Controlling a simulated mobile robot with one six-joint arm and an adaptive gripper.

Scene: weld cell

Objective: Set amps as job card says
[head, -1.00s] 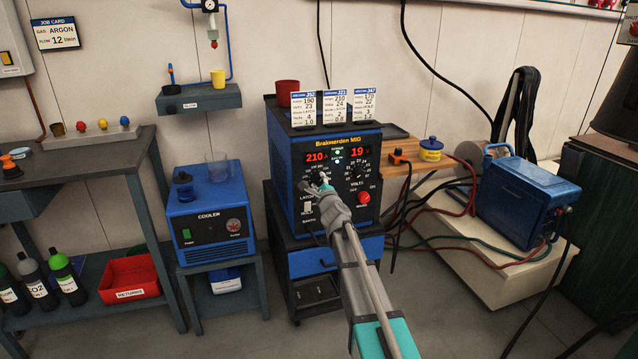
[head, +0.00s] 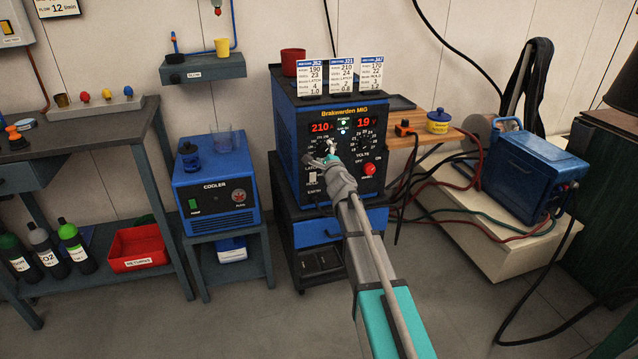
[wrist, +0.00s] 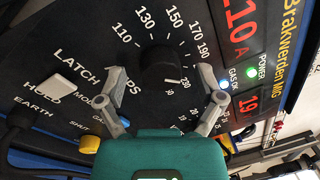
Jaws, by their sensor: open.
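The blue Brakwerden MIG welder (head: 290,160) shows 210 A and 19 V on its red displays (head: 321,127). Its black amps knob (wrist: 158,62) sits inside a printed scale in the wrist view, its white mark towards the high end near 230. My gripper (head: 331,157) is at the panel in front of this dial and hides part of it; in the wrist view my gripper (wrist: 158,80) is open, fingers to either side of the knob, contact unclear. Three job cards stand on top: left card (head: 311,77) amps 190, middle card (head: 341,75) 210, right card (head: 372,73) 170.
The volts dial (head: 365,141) and red button (head: 370,169) are close right of my gripper. A latch/hold switch (wrist: 64,86) and yellow knob (wrist: 89,144) lie nearby in the wrist view. The cooler (head: 215,185) stands left; cables (head: 425,215) hang right.

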